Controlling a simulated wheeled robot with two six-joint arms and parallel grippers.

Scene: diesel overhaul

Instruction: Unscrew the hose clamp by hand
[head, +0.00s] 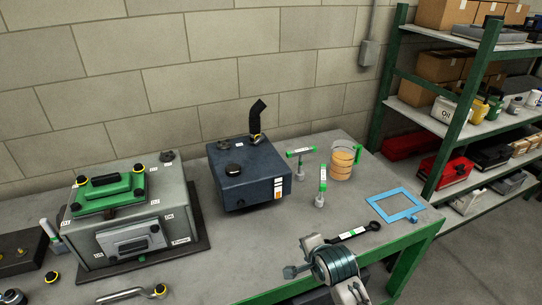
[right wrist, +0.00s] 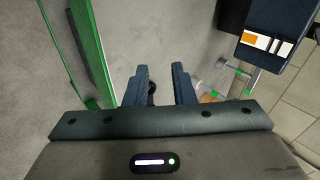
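The hose clamp (head: 256,138) is a small ring with a yellow mark at the foot of the black hose (head: 257,115). The hose stands up from the back of the dark blue tank (head: 228,178). The tank's labelled side also shows at the upper right of the right wrist view (right wrist: 262,62); the clamp is not visible there. My right gripper (head: 300,257) is over the bench's front edge, well in front and right of the clamp. Its two dark fingers are apart with nothing held between them in the right wrist view (right wrist: 165,88). My left gripper is out of view.
A grey engine block (head: 170,225) with a green cover stands left of the tank. Small green-labelled tools (head: 322,180), a jug of orange liquid (head: 341,165), a wrench (head: 364,230) and a blue frame (head: 381,210) are to the right. Shelves (head: 380,130) stand beyond.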

